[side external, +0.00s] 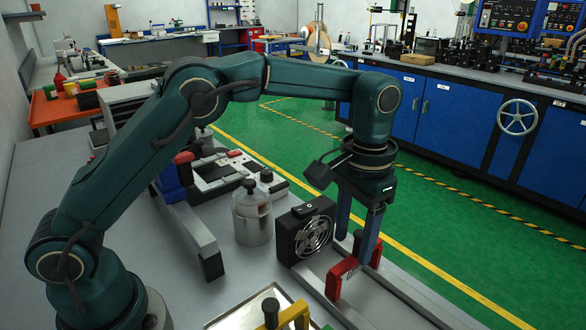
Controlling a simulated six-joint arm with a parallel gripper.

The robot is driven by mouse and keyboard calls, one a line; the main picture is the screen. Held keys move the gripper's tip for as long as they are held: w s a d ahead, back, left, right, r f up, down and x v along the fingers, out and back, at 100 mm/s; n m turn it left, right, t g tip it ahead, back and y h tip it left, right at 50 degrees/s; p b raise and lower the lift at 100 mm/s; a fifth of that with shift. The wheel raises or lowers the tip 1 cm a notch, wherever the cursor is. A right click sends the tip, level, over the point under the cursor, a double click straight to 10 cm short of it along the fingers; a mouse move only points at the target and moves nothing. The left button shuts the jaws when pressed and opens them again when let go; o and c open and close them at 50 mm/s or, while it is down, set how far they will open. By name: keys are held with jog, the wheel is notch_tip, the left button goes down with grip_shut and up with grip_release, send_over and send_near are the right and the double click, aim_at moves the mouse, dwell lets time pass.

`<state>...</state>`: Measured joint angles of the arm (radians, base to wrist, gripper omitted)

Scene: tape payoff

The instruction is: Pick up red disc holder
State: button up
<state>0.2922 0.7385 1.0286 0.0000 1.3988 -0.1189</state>
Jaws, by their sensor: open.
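Two red block-like parts, which look like the red disc holder (342,277), sit low on a grey frame near the front right of the bench. The nearer red part carries small pale markings. My gripper (355,247) points down right at these parts, with its two blue fingers apart. The nearer finger's tip is close behind the nearer red part. I cannot tell whether it touches. The fingers hide part of what lies between the red parts, and no disc can be made out there.
A black fan box (306,232) stands just left of my gripper. A clear jar with a dark knob (253,216) is farther left. A metal tray (228,322) with a yellow handle (287,317) lies at the front. Grey rails (405,290) run toward the bench's front right.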

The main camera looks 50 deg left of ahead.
aim_at(357, 254)
jog(key=shift+w+d+f, duration=0.2)
jog(key=shift+w+f, duration=0.15)
jog(key=shift+w, duration=0.25)
jog(key=shift+f, duration=2.5)
grip_shut()
